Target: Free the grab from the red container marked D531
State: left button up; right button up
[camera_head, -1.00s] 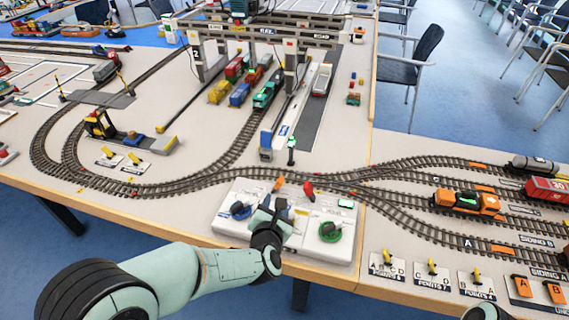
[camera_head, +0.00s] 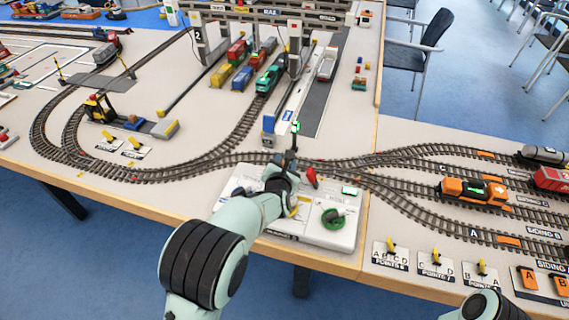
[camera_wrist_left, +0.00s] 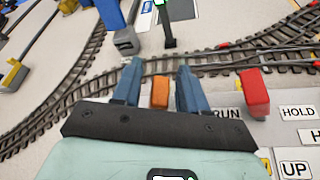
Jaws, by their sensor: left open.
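A red container (camera_head: 237,48) stands among the coloured wagons under the gantry crane (camera_head: 235,14); its marking is too small to read, and I cannot make out the grab. The white control box (camera_head: 350,195) lies at the table's front edge, with a red lever (camera_head: 311,177) and a green knob (camera_head: 333,219). My left gripper (camera_head: 281,168) is over the box's back edge. In the left wrist view its fingers (camera_wrist_left: 158,72) are open, with an orange lever (camera_wrist_left: 160,93) between them; contact cannot be told. The red lever (camera_wrist_left: 254,92) is to their right. My right gripper is out of view.
A signal post (camera_head: 294,138) stands just behind the left gripper. Curved track (camera_head: 215,162) runs behind the box. An orange locomotive (camera_head: 473,190) stands on the sidings at right. Point levers (camera_head: 436,258) line the front right.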

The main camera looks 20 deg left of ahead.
pick_arm(q)
jog(key=shift+w+f, duration=0.1)
jog(key=shift+w, duration=0.15)
grip_shut()
jog(key=shift+a, duration=0.1)
